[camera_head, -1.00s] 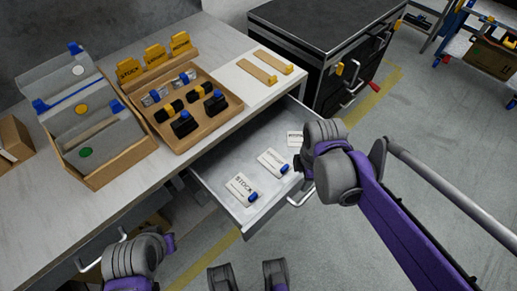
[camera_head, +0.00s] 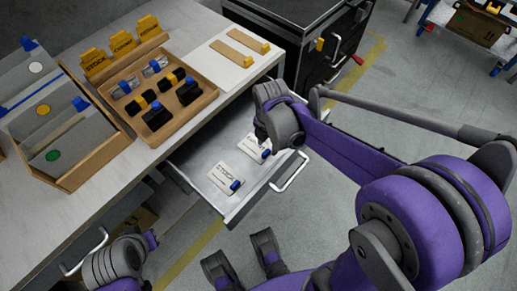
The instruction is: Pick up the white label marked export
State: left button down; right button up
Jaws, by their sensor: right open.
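The open drawer (camera_head: 214,190) holds white labels with blue clips. The nearer label (camera_head: 226,176) reads STOCK. A second white label (camera_head: 252,147) lies behind it, and its print is too small to read here. My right gripper (camera_head: 265,140) is open and points down over the drawer beside this second label, partly covering it. The gripper and wrist hide the far part of the drawer. I cannot read which label is marked export. My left gripper (camera_head: 118,262) is low at the left, below the table edge, and its jaws do not show clearly.
A wooden tray (camera_head: 200,108) with black, yellow and blue clips stands on the table (camera_head: 105,190). Yellow tabs (camera_head: 120,45) stand behind it. A box of grey files (camera_head: 75,178) is at the left. A black cabinet (camera_head: 290,30) stands at the back.

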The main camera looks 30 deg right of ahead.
aim_at(267, 151)
jog(key=f, duration=0.2)
jog(key=f+b, duration=0.1)
jog(key=f, duration=0.1)
jog(key=shift+w+f, duration=0.2)
jog(key=shift+f, duration=0.05)
jog(key=shift+c, duration=0.3)
grip_shut()
